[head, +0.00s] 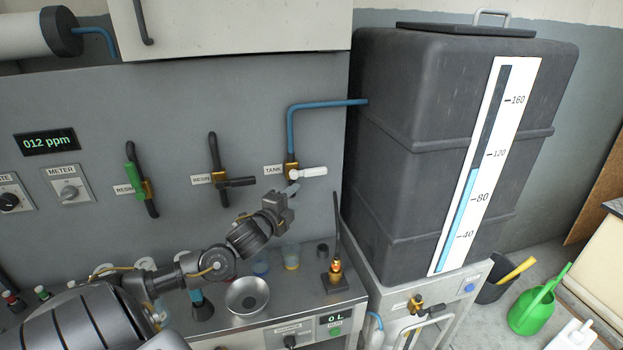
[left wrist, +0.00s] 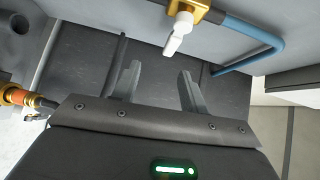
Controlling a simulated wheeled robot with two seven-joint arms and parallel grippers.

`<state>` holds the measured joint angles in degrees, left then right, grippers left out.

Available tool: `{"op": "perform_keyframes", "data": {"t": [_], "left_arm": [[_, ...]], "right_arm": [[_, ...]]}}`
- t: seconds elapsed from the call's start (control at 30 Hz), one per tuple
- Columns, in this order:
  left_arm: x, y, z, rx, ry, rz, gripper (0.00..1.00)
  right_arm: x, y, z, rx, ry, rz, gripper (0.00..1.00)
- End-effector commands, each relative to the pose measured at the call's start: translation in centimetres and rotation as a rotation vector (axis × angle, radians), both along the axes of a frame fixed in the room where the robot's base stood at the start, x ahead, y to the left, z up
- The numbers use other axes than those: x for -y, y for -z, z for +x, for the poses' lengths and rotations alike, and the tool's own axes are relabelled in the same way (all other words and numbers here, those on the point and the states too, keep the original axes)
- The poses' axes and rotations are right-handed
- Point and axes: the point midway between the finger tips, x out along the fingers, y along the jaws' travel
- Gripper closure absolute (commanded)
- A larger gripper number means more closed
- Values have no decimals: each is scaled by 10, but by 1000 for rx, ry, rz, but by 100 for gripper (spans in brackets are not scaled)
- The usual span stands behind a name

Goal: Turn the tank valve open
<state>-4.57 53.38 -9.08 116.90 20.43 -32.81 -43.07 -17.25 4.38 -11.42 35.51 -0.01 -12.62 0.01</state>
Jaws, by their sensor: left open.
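The tank valve (head: 291,168) is a brass body on the grey wall panel beside a TANK label (head: 273,169). Its white lever (head: 313,172) points right, roughly level and across the vertical blue pipe. My left gripper (head: 293,188) is just below the valve. In the left wrist view its two fingers (left wrist: 158,72) are spread with nothing between them. The white lever (left wrist: 178,35) shows beyond the fingertips, apart from them, with the brass body (left wrist: 188,10) above it. My right gripper is in neither view.
The blue pipe (head: 290,125) runs up and right into the big dark tank (head: 420,150), whose gauge reads near 110. Two other valves, one green-handled (head: 131,180) and one black-handled (head: 238,182), are to the left. A metal bowl (head: 247,296) and cups stand on the bench below.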

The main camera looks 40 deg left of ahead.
Motion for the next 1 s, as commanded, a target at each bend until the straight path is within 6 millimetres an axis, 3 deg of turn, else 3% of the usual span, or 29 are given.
{"op": "perform_keyframes", "data": {"t": [0.1,0.37,0.8,1.0], "left_arm": [[-7,-15,5,32,8,52,56],[-10,-18,17,36,8,54,56],[-23,-18,92,33,7,52,56],[-26,-16,108,34,8,52,56]], "right_arm": [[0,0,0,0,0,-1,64],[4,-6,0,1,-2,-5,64],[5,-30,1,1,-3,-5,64],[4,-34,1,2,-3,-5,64]]}}
